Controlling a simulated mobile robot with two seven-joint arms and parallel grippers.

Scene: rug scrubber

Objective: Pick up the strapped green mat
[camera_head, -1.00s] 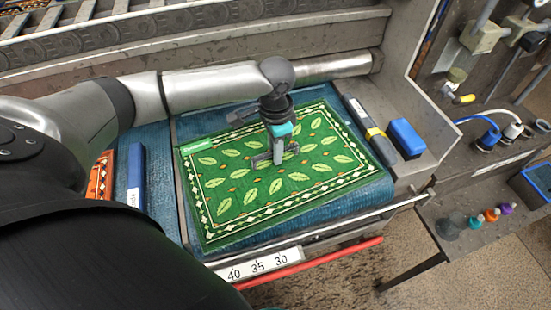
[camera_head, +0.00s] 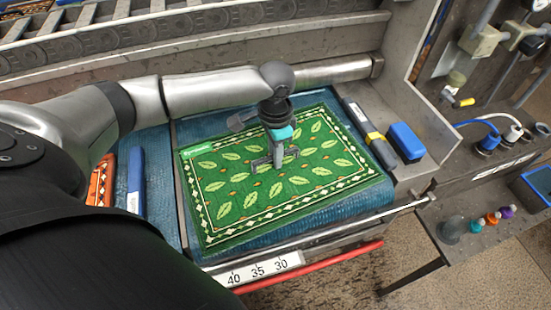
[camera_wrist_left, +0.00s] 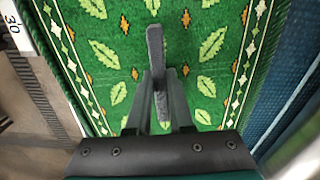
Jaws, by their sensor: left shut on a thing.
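The green mat (camera_head: 228,222) has a leaf pattern and a white diamond border. It lies over the blue-green bed, and its front and right edges sit over bare bed; I cannot tell whether it is raised. A grey strap piece stands at its middle and shows in the left wrist view (camera_wrist_left: 155,48). My left gripper (camera_head: 277,157) points down over the mat's middle. Its two fingers (camera_wrist_left: 157,88) are shut on the grey strap, one on each side. My right gripper is not in view.
A grey and yellow tool (camera_head: 371,133) and a blue block (camera_head: 406,141) lie just right of the mat. A blue bar (camera_head: 136,180) and an orange patterned piece (camera_head: 101,182) lie to the left. A metal rail and red bar (camera_head: 310,267) run along the front.

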